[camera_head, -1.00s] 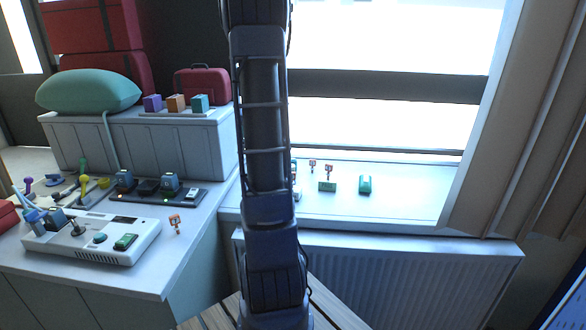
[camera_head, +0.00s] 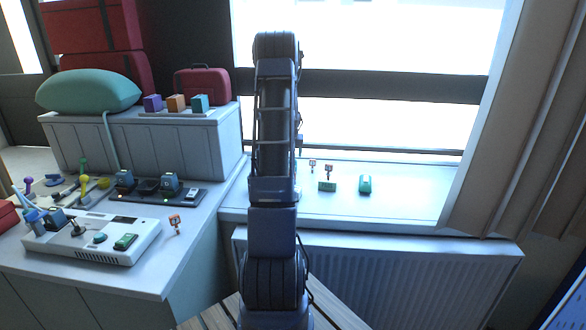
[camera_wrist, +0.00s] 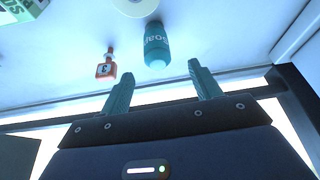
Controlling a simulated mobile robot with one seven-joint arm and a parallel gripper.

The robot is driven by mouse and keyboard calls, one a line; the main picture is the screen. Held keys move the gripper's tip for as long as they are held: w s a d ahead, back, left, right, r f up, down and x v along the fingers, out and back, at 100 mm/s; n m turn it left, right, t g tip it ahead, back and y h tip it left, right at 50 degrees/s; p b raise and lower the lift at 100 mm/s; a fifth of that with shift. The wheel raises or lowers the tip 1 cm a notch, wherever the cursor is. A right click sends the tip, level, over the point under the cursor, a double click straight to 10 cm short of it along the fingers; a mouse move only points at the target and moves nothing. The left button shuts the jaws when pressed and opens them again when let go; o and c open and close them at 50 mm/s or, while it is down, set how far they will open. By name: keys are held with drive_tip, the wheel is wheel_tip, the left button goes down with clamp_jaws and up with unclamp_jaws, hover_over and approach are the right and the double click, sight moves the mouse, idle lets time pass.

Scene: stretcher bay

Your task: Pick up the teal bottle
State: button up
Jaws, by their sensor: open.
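The teal bottle (camera_wrist: 157,45), with pale lettering on its side, shows in the wrist view on a pale surface, just beyond my fingertips and roughly in line with the gap between them. My gripper (camera_wrist: 160,70) is open, its two teal fingers apart with nothing between them. The bottle looks apart from both fingers. In the head view I cannot make out the bottle or my gripper; my arm covers part of the window sill.
A small orange-red item (camera_wrist: 106,67) stands left of the bottle in the wrist view. A white round item (camera_wrist: 135,6) is close behind it, and a green-and-white box (camera_wrist: 20,10) is at the corner. In the head view, green items (camera_head: 365,184) sit on the window sill (camera_head: 410,200).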

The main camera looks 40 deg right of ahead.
drive_tip(key=x, duration=0.9)
drive_tip(key=shift+s+d+f, duration=0.1)
drive_tip(key=shift+s+f, duration=0.1)
drive_tip(key=shift+c, duration=0.2)
drive_tip(key=c, duration=1)
